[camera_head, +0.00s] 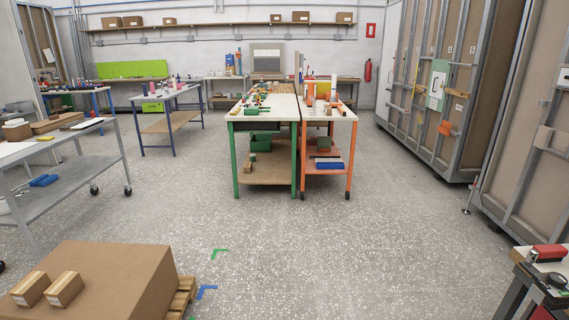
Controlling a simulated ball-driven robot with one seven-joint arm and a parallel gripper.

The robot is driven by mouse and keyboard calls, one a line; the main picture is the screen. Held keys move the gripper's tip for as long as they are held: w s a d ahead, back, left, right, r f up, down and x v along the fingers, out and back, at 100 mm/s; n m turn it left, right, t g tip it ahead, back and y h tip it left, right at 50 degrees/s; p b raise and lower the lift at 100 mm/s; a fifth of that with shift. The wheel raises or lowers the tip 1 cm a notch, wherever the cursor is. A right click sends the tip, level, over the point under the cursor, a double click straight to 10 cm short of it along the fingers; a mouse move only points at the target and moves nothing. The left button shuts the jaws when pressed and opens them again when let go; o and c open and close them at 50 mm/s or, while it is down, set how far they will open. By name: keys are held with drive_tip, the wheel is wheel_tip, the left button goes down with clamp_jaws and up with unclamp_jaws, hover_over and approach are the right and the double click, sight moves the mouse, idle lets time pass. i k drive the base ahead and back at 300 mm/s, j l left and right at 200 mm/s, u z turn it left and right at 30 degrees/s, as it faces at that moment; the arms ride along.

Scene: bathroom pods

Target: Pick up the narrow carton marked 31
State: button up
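Two small brown cartons lie side by side on top of a large brown box (120,275) at the lower left: a left carton (30,288) and a right carton (64,289). Both have a pale tape strip along the top and a small white label on the near end. The labels are too small to read, so I cannot tell which one, if either, is marked 31. More brown cartons (132,20) stand far off on the wall shelf; no number is readable there. My gripper is not in view.
The large box rests on a wooden pallet (182,298). A grey wheeled cart (75,175) stands behind it. Green and orange workbenches (262,184) stand mid-room. Tall framed panels (435,90) line the right. A small bench (540,280) fills the lower right corner. The central floor is clear.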

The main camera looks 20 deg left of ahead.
sight(30, 290)
drive_tip(key=i+j+u, duration=0.25)
drive_tip(key=u, duration=0.15)
drive_tip(key=i+j+u, duration=0.15)
drive_tip(key=i+u, duration=1.05)
drive_tip(key=i+l+u, duration=0.2)
drive_tip(key=u, duration=0.2)
drive_tip(key=i+u, duration=0.3)
drive_tip(key=i, duration=0.15)
drive_tip(key=i+u, duration=0.35)
drive_tip(key=i, duration=0.15)
drive_tip(key=i+l+u, duration=0.3)
drive_tip(key=i, duration=0.15)
